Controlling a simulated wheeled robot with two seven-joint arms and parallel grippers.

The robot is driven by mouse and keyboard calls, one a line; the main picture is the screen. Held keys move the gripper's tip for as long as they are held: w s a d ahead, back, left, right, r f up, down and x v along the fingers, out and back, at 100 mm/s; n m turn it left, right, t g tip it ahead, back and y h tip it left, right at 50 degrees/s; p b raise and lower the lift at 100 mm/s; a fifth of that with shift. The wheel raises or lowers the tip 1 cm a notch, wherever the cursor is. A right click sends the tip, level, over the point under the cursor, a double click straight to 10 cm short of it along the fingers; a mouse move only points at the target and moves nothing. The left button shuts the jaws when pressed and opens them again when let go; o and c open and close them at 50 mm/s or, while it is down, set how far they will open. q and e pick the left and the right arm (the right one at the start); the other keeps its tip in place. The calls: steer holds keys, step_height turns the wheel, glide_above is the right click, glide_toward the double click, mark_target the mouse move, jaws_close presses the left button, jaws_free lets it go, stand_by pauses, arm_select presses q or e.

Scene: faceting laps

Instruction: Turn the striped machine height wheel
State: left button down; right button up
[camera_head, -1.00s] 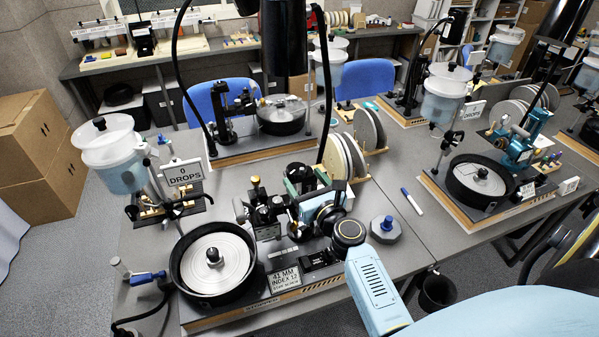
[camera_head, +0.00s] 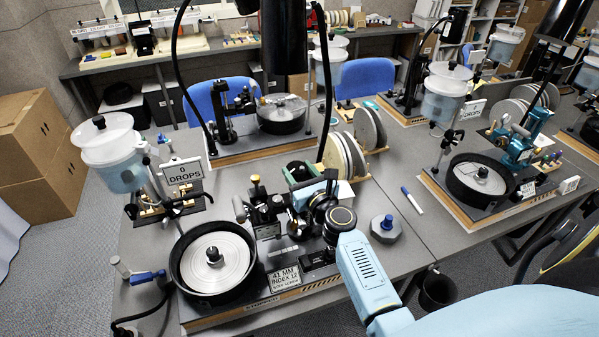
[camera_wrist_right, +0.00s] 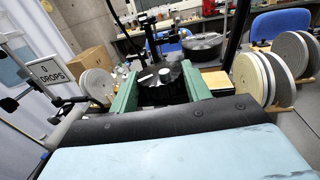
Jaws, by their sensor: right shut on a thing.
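The striped machine stands front left in the head view, on a base (camera_head: 255,313) with a striped front edge. It carries a large grey lap (camera_head: 226,252) in a black pan. My right gripper (camera_head: 298,176) is behind the machine's mast, partly hidden by its own wrist. In the right wrist view its green fingers (camera_wrist_right: 160,93) are shut on a dark wheel (camera_wrist_right: 172,76) with a pale centre, which I take as the height wheel. The wheel is mostly hidden by the fingers in the head view. My left gripper is not in view.
A water tank (camera_head: 108,152) and a drops sign (camera_head: 181,171) stand left of the machine. Upright laps (camera_head: 342,155) stand close behind my right gripper. Bare table lies around the marker pen (camera_head: 411,200).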

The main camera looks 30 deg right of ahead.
steer(key=shift+d+n+y, duration=0.1)
steer(key=shift+n+y, duration=0.2)
steer(key=shift+y, duration=0.2)
steer(key=n+y+b, duration=0.1)
steer(key=y, duration=0.1)
steer(key=shift+d+n+y, duration=0.15)
steer(key=shift+n+y, duration=0.25)
steer(key=shift+d+n+g+y+b, duration=0.1)
steer(key=shift+n+g+y+b, duration=0.2)
steer(key=shift+n+y+b, duration=0.8)
steer(key=shift+d+n+g+y+b, duration=0.1)
steer(key=shift+n+g+y+b, duration=0.15)
steer(key=shift+n+y, duration=0.9)
steer(key=shift+m+y, duration=0.35)
steer(key=shift+y, duration=0.3)
steer(key=o, duration=1)
steer(key=b+v, duration=0.1)
steer(key=v, duration=1.2)
steer(key=shift+s+r, duration=0.15)
